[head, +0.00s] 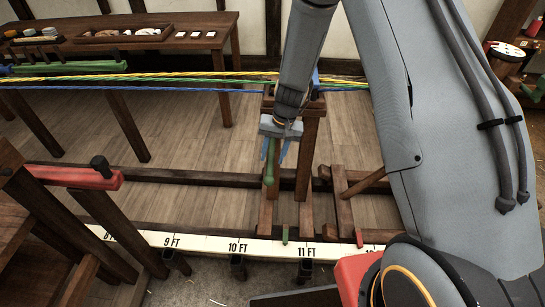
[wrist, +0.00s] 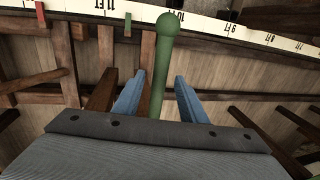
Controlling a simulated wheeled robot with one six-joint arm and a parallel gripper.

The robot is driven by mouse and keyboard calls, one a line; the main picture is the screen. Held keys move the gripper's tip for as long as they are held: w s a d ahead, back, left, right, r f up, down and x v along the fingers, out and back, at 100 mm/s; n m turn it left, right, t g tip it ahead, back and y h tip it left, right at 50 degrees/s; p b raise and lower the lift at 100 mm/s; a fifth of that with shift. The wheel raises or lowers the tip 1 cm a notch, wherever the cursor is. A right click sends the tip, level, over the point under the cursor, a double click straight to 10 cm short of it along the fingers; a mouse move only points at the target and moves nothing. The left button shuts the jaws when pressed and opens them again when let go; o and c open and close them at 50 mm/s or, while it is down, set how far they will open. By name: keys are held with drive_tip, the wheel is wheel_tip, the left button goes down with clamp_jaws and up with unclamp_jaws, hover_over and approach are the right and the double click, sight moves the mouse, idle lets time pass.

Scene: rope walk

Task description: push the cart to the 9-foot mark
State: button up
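The wooden cart (head: 309,150) is an upright frame on the floor rails, with ropes running to its top. Its green pointer (head: 285,235) stands at the scale (head: 205,243) between the 10 FT and 11 FT marks, closer to 11 FT. The 9 FT mark (head: 172,242) is to the left. My gripper (head: 276,155) points down at the cart's green handle (head: 269,168). In the wrist view the handle (wrist: 160,75) stands between my two blue fingers (wrist: 158,97), with gaps on both sides. The gripper is open.
Yellow, green and blue ropes (head: 170,80) stretch left from the cart. A second wooden sled with a red pointer (head: 360,238) stands right of it. A red-topped post (head: 75,177) stands at the left. The rails between 9 FT and the cart look clear.

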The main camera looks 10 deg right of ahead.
drive_tip(key=shift+a+f, duration=0.2)
drive_tip(key=shift+f, duration=0.75)
clamp_jaws()
drive_tip(key=shift+d, duration=0.15)
